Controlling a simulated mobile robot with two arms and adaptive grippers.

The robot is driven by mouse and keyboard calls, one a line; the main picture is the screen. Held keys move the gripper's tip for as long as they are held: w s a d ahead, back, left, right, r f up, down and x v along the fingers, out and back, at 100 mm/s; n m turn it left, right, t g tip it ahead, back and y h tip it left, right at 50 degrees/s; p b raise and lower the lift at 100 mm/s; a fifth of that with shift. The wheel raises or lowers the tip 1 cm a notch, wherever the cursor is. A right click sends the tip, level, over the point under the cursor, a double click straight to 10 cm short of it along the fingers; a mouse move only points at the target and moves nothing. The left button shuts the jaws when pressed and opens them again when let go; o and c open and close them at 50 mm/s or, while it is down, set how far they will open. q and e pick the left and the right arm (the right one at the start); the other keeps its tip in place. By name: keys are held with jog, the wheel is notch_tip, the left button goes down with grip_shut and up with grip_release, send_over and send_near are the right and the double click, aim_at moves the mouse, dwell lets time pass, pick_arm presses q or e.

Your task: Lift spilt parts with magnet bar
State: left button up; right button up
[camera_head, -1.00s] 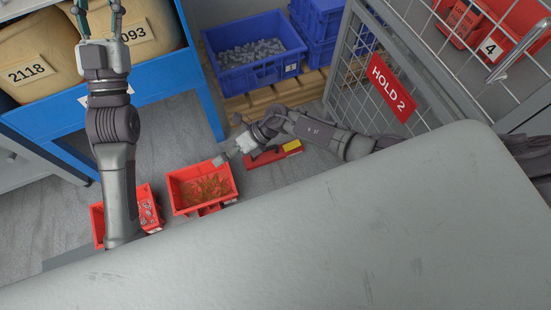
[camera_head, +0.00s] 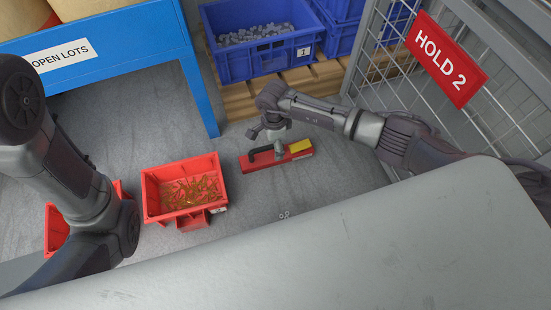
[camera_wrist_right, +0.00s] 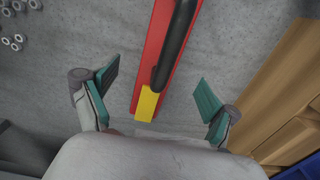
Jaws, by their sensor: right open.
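The magnet bar (camera_head: 262,163), red with a black handle and a yellow end, lies on the grey floor; it also shows in the right wrist view (camera_wrist_right: 142,82). My right gripper (camera_head: 267,143) is over the bar. In the right wrist view its fingers (camera_wrist_right: 157,86) are open, one on each side of the bar, apart from it and empty. Small ring-shaped spilt parts (camera_wrist_right: 15,40) lie on the floor at the upper left there; a few show in the head view (camera_head: 284,215). My left arm shows at the left, its gripper out of frame.
A red bin (camera_head: 150,193) of brass-coloured parts stands left of the bar, with another red bin (camera_head: 55,228) behind my left arm. Blue crates (camera_head: 238,66) sit on a pallet (camera_head: 240,103). A mesh cage marked HOLD 2 (camera_head: 447,58) stands right.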

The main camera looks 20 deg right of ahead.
aim_at(258, 158)
notch_tip(258, 158, down, 2)
jog(key=shift+b, duration=0.35)
notch_tip(258, 158, down, 5)
jog(key=b, duration=0.4)
jog(key=shift+w+d+b, duration=0.1)
jog(key=shift+w+b, duration=0.05)
jog(key=shift+b, duration=0.25)
jog(key=shift+r, duration=0.1)
grip_shut()
